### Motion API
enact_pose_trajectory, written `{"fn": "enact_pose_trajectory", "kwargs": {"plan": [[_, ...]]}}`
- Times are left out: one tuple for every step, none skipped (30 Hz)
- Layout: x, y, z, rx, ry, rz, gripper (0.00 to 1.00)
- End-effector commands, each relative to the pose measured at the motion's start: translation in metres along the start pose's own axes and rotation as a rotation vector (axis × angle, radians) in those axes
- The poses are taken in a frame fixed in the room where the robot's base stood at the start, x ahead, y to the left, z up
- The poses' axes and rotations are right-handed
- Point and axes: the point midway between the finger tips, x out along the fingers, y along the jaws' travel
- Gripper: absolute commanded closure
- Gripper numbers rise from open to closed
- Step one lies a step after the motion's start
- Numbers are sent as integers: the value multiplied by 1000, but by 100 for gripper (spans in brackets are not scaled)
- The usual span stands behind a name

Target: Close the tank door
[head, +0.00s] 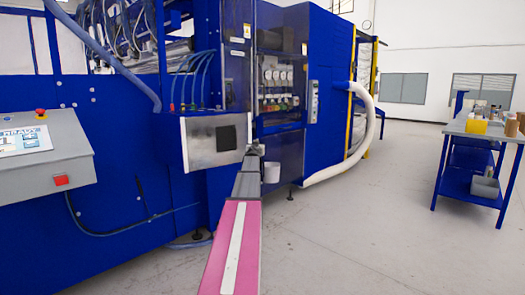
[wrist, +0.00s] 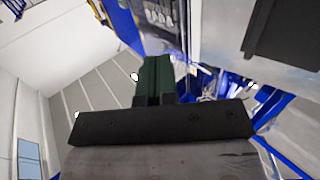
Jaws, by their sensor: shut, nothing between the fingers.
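The big blue machine (head: 130,150) fills the left and middle of the head view. A silver box (head: 213,138) with a dark square panel juts from its front. Beside it, a glossy dark door-like panel (head: 236,75) stands next to a recess with gauges and coloured parts (head: 277,85). I cannot tell for sure which panel is the tank door. My gripper (head: 254,150) is just right of the silver box's edge; contact is not clear. In the wrist view its dark green fingers (wrist: 154,80) are together and empty, with a silver face (wrist: 222,45) close at right.
A control console (head: 40,165) stands at far left. A white hose (head: 370,130) curves to the floor right of the machine. A blue workbench (head: 485,130) with several containers is at far right. The grey floor (head: 370,235) between is clear.

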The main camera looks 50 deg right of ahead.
Motion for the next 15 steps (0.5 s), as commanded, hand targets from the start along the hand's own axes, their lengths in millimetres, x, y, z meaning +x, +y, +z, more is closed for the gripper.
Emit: {"fn": "enact_pose_trajectory", "kwargs": {"plan": [[-12, 8, 0, 1, 1, 1, 100], [-15, 10, 0, 2, 1, 1, 100], [-19, 13, 0, 1, 1, 1, 100], [-22, 16, 0, 2, 1, 1, 100], [-26, 18, 0, 1, 1, 1, 100], [-30, 21, 0, 1, 1, 1, 100], [-31, 22, 0, 0, 0, 0, 100], [-33, 24, 0, 1, 0, 0, 100], [-35, 26, 0, 1, 0, 0, 100], [-37, 27, 0, 0, 0, 0, 100], [-38, 28, 0, 1, 0, 0, 100], [-40, 30, 0, 0, 0, 0, 100], [-41, 31, 0, 1, 0, 0, 100], [-42, 31, 0, 0, 0, 1, 100], [-43, 32, 0, 0, 0, 1, 100]]}}
